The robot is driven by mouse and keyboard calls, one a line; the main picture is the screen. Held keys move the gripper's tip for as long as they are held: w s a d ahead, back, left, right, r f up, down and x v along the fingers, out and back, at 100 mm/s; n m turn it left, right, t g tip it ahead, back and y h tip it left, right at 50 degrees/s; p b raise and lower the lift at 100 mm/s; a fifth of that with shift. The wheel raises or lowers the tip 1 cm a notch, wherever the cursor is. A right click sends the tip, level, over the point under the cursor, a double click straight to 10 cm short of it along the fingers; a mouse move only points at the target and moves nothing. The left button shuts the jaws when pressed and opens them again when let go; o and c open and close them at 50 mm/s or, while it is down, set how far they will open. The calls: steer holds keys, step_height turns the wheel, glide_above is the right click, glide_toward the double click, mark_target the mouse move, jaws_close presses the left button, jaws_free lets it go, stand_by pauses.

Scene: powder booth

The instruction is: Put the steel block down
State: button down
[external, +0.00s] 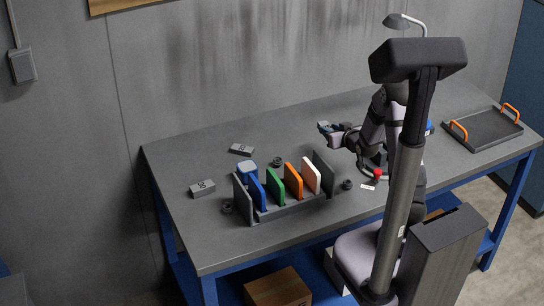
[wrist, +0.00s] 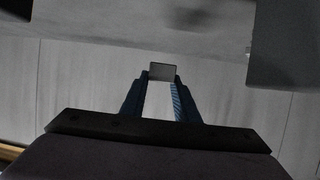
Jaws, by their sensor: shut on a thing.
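My gripper (external: 326,128) is raised above the table, left of the arm's column, with its blue fingers pointing left in the external view. In the wrist view my gripper (wrist: 162,88) is shut on the steel block (wrist: 163,72), a small grey piece at the fingertips. The block is too small to make out clearly in the external view. Two other grey blocks with dark markings lie on the table: one farther back (external: 242,149), one nearer the left edge (external: 203,188).
A dark rack (external: 294,209) holds upright blue, green, orange and white plates. Small black round pieces (external: 277,161) (external: 347,184) lie around it. A red knob (external: 377,174) is near my arm. A tray with orange handles (external: 484,131) is at right. The back table strip is clear.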

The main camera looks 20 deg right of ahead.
mark_target(283, 146)
steer(key=f, duration=0.1)
steer(key=a+f, duration=0.1)
steer(key=f, duration=0.1)
steer(key=shift+s+a+f+y, duration=0.15)
steer(key=shift+a+f+y, duration=0.1)
steer(key=shift+y, duration=0.05)
steer(key=w+a, duration=0.1)
steer(key=w, duration=0.1)
steer(key=w+a+n+y, duration=0.1)
steer(key=w+a+n, duration=0.1)
steer(key=w, duration=0.1)
steer(key=shift+w+f+y+b, duration=0.3)
steer(key=shift+y, duration=0.1)
steer(key=w+a+r+n+g+y, duration=0.1)
steer(key=w+a+r+n+y, duration=0.2)
steer(key=w+a, duration=0.3)
steer(key=w+r+y, duration=0.1)
steer(key=w, duration=0.2)
steer(key=shift+r, duration=0.35)
steer(key=shift+f, duration=0.1)
steer(key=shift+d+f+p, duration=0.1)
steer(key=shift+f+p, duration=0.35)
steer(key=shift+f, duration=4.45)
